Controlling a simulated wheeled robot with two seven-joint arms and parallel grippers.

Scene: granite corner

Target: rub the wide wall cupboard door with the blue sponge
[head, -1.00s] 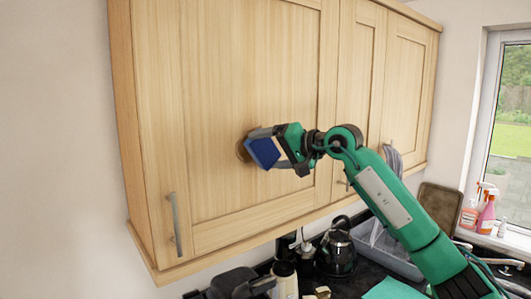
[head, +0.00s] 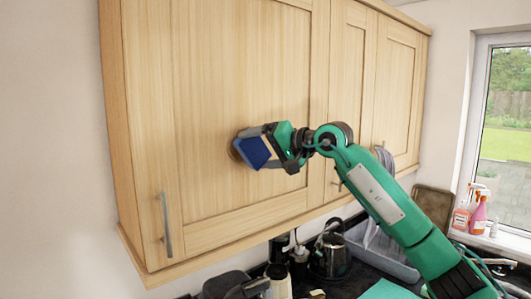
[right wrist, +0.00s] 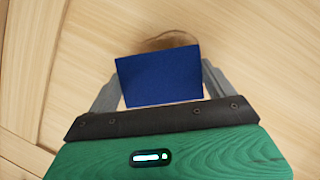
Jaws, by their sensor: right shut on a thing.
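The wide wall cupboard door (head: 215,80) is pale wood with a recessed panel and a metal bar handle (head: 166,222) at its lower left. My right gripper (head: 257,150) is shut on the blue sponge (head: 253,152) at the lower middle of the panel. In the right wrist view the sponge (right wrist: 160,78) sits between the two grey fingers, close against the wood. A brownish mark (right wrist: 170,39) shows just past its far edge; the rest of the mark is hidden. I cannot tell how firmly the sponge touches. My left gripper is not in view.
Narrower cupboard doors (head: 398,85) continue to the right, with a grey cloth (head: 385,160) hanging near their bottom edge. Below are a kettle (head: 330,254), a grey basin (head: 395,262) and spray bottles (head: 470,212) by the window. The wall at left is bare.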

